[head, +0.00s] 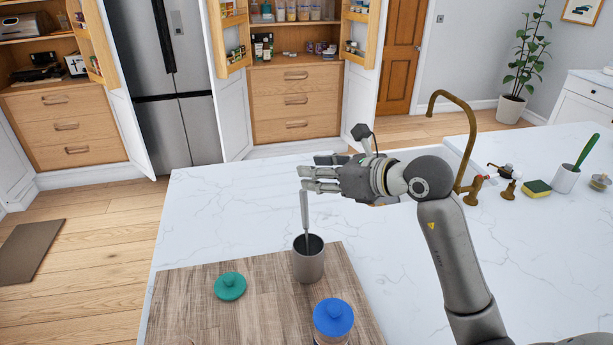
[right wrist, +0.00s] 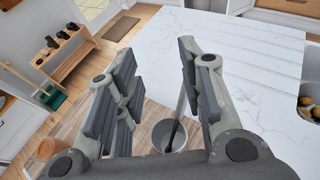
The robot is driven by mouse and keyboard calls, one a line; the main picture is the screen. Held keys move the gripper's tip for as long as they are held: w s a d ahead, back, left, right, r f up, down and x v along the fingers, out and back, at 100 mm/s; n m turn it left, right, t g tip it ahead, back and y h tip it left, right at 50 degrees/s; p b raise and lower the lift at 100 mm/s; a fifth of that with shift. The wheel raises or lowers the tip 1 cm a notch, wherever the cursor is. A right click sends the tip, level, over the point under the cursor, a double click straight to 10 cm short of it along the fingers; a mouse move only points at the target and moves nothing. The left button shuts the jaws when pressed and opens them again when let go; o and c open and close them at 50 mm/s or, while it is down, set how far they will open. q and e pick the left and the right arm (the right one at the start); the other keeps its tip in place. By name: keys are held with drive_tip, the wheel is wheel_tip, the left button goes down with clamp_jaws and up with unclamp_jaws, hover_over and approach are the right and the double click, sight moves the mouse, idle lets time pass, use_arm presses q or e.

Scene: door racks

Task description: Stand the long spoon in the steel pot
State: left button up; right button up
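The steel pot (head: 308,264) stands upright on the wooden board (head: 205,300) in the head view. The long spoon (head: 304,210) stands in it, its handle rising nearly upright above the rim. My right gripper (head: 318,179) is just above the top of the handle, fingers pointing left. In the right wrist view my right gripper (right wrist: 155,75) is open with a wide gap. There the spoon (right wrist: 181,105) runs down beside the right-hand finger into the pot (right wrist: 170,136); I cannot tell whether they touch. My left gripper is not in view.
A green lid (head: 230,286) and a blue-lidded jar (head: 333,318) are on the board near the pot. A brass tap (head: 470,130), a sponge (head: 536,189) and a white cup with a green brush (head: 565,179) are to the right. The counter behind the board is clear.

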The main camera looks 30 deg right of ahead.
drive_tip(key=b+v, duration=0.2)
drive_tip(key=v, duration=0.6)
drive_tip(key=shift+s, duration=0.2)
drive_tip(key=shift+d, duration=0.15)
